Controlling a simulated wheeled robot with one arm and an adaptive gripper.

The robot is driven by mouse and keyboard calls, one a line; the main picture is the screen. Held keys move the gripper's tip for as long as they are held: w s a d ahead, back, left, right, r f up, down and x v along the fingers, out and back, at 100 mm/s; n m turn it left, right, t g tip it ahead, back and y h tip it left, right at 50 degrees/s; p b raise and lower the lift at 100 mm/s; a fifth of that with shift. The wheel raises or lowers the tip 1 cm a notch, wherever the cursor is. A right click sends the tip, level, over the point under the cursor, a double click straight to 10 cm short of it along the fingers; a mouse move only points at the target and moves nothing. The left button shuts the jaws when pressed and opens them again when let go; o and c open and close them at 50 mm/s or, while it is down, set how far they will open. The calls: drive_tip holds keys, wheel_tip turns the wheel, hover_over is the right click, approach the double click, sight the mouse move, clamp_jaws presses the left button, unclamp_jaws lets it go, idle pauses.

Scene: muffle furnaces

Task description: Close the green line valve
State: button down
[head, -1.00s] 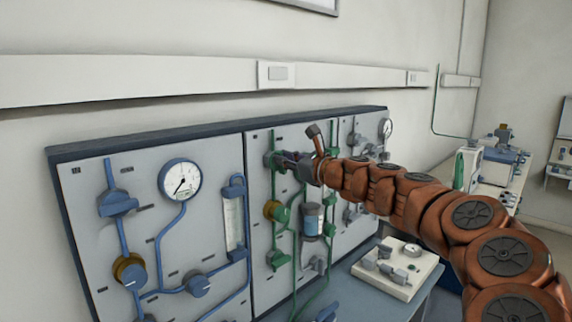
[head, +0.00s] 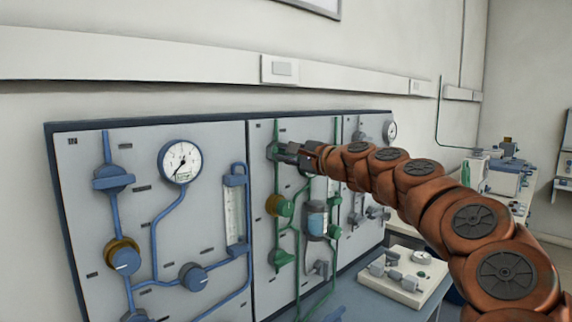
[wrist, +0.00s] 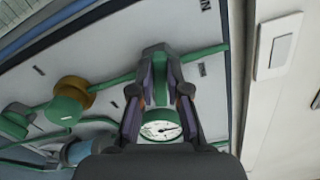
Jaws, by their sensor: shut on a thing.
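The green line valve (head: 273,151) is on the upper left of the middle panel, on a vertical green pipe. My gripper (head: 284,153) reaches it from the right and is shut on its handle, and covers much of it. In the wrist view the dark fingers (wrist: 160,88) lie on both sides of the green valve handle (wrist: 158,58). A round gauge (wrist: 160,129) shows between the fingers, nearer the wrist.
A green knob with a brass collar (head: 284,207) and a blue-and-grey cylinder (head: 316,219) are below my gripper. The left panel carries blue pipes and a gauge (head: 180,161). A white block with fittings (head: 402,281) stands on the bench. Free room lies in front of the panels.

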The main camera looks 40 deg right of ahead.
drive_tip(key=shift+f+n+b, duration=0.2)
drive_tip(key=shift+n+b, duration=0.6)
drive_tip(key=shift+n, duration=0.1)
drive_tip(key=shift+f+n+b, duration=0.15)
drive_tip(key=shift+n+b, duration=0.6)
drive_tip(key=shift+n, duration=0.15)
drive_tip(key=c, duration=1.1)
unclamp_jaws()
drive_tip(key=shift+c, duration=0.2)
drive_tip(key=shift+r, duration=0.1)
drive_tip(key=s+d, duration=0.1)
drive_tip(key=s, duration=1.1)
drive_tip(key=shift+d, duration=0.3)
